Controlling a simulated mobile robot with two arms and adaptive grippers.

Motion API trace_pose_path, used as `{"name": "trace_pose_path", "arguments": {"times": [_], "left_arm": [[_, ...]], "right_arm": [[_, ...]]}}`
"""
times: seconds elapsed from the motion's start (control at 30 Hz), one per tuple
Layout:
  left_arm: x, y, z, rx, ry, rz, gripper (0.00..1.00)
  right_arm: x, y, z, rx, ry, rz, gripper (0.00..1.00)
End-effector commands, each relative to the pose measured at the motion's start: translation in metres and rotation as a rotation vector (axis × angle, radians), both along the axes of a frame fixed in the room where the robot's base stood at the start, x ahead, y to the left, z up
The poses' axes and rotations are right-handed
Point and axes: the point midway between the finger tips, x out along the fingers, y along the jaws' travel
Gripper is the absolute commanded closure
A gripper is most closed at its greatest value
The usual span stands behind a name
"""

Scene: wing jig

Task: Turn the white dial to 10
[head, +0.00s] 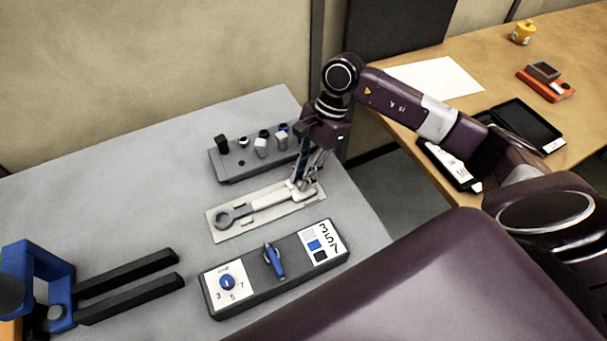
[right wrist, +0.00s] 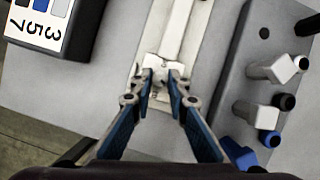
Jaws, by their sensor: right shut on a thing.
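A long white bar (head: 270,199) lies on a pale plate (head: 222,232), with a grey ring (head: 229,218) at its left end. My right gripper (head: 303,184) points down at the bar's right end, shut on a small white block there. The right wrist view shows the white block (right wrist: 160,72) between the fingertips of the gripper (right wrist: 162,82). No dial marked 10 is readable. My left gripper is not in view.
A blue lever (head: 273,261) stands on the grey box. A grey block (head: 232,174) with several pegs is behind the plate. A blue fixture with two black bars (head: 130,285) is at the left. A wooden desk (head: 575,45) is at the right.

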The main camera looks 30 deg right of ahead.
Motion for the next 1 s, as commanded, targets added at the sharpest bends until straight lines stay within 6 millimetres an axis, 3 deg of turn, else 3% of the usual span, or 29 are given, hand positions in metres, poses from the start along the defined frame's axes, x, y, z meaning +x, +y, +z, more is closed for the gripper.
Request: {"name": "trace_pose_path", "arguments": {"times": [0.37, 1.0], "left_arm": [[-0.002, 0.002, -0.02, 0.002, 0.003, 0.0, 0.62], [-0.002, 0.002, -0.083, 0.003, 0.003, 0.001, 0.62]], "right_arm": [[-0.001, -0.001, -0.003, -0.001, -0.004, -0.149, 1.0], [-0.006, 0.002, -0.004, 0.002, -0.006, -0.727, 1.0]]}}
